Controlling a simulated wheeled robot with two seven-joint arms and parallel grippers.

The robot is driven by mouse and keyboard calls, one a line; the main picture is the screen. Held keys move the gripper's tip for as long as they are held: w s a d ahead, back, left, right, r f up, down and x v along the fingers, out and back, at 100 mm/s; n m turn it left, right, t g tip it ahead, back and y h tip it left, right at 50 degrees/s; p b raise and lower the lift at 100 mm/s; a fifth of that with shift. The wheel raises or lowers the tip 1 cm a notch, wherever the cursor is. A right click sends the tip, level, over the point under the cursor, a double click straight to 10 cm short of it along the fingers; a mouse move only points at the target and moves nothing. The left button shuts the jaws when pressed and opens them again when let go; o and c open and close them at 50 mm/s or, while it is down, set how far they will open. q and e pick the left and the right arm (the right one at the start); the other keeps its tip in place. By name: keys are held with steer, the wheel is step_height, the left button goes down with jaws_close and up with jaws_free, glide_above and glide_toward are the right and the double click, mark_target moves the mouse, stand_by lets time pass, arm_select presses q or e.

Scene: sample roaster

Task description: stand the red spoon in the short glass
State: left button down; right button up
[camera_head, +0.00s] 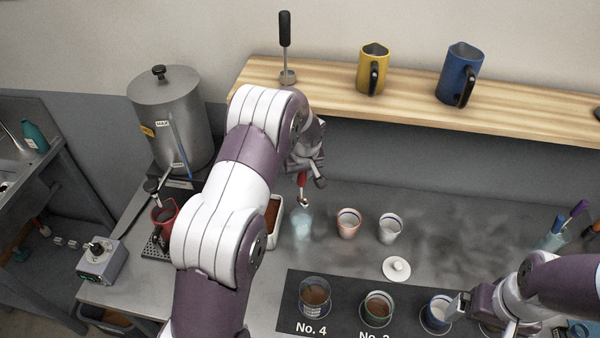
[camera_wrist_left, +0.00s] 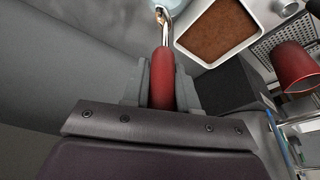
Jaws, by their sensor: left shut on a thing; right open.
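The red spoon (camera_head: 301,181) hangs upright, bowl down, from my left gripper (camera_head: 302,172). The gripper is shut on its red handle, which also shows in the left wrist view (camera_wrist_left: 163,80). The spoon's metal end is at the mouth of the short glass (camera_head: 302,225), a pale bluish clear tumbler on the counter. I cannot tell whether the tip is inside the rim. Part of the glass shows at the top edge of the left wrist view. My right gripper (camera_head: 478,316) is open at the lower right, beside a white and blue cup (camera_head: 437,313).
A pink cup (camera_head: 348,224) and a white cup (camera_head: 389,229) stand right of the glass. A tray of brown grounds (camera_head: 275,222) is close on its left. A white lid (camera_head: 396,269) lies in front. The wooden shelf (camera_head: 420,105) is behind and above.

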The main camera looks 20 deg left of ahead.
mark_target(301, 204)
arm_select(q)
steer(key=shift+s+d+b, duration=0.15)
steer(key=shift+d+b, duration=0.05)
steer(key=shift+b, duration=0.4)
step_height(301, 204, down, 13)
steer(key=b, duration=1.1)
steer(key=shift+a, duration=0.1)
steer(key=c, duration=0.8)
jaws_free()
steer(key=b+v, duration=0.2)
steer(key=v, duration=1)
steer(key=shift+s+r, duration=0.25)
steer(key=shift+r, duration=0.05)
